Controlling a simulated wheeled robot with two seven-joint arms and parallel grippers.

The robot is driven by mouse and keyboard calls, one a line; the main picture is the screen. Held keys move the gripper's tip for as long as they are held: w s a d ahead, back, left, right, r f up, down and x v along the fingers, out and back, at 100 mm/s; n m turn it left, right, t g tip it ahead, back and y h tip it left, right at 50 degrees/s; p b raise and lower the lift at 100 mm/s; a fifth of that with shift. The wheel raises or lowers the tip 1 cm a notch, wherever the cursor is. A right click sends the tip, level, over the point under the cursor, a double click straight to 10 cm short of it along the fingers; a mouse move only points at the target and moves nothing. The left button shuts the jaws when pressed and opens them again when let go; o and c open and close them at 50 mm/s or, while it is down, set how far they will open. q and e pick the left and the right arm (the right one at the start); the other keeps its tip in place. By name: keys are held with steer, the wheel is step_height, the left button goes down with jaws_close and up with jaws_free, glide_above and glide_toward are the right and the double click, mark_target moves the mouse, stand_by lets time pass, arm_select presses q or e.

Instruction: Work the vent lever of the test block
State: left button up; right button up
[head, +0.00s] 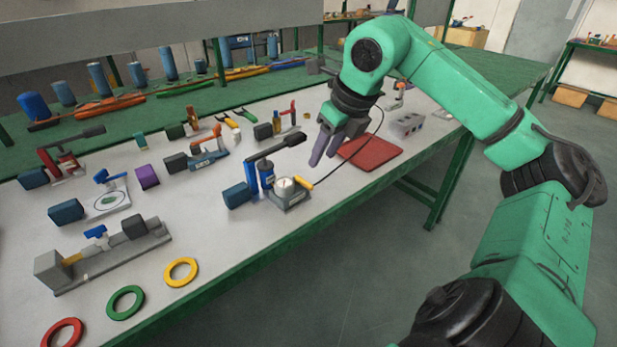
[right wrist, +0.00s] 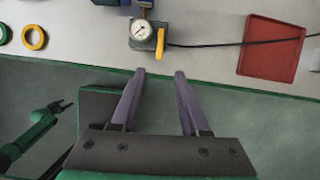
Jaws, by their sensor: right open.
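The test block (head: 291,196) is a small grey block with a round white gauge (head: 284,184) on top, near the table's front edge. Its vent lever (head: 304,184) is a short yellow-orange handle on its right side. In the right wrist view the lever (right wrist: 160,43) points toward the table's front edge, beside the gauge (right wrist: 142,30). My right gripper (head: 320,153) is open and empty, above and behind the block in the head view. In the right wrist view its fingertips (right wrist: 160,75) are apart, below the lever, not touching it.
A blue hand pump with a black handle (head: 279,148) stands just left of the block. A black hose (head: 356,154) curves right of it, over a red tray (head: 369,154). Yellow (head: 168,274), green and red rings lie at the front left. The floor in front is clear.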

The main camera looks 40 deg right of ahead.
glide_above(308, 184)
steer(key=s, duration=0.2)
step_height(308, 184, down, 5)
steer(key=x, duration=0.3)
steer(key=shift+s+d+p, duration=0.1)
steer(key=shift+d+p, duration=0.05)
steer(key=shift+p, duration=0.25)
steer(key=shift+w+f, duration=0.2)
steer(key=shift+f, duration=0.45)
jaws_close()
arm_select(q)
steer(key=shift+w+r, duration=0.3)
steer(key=shift+w, duration=0.2)
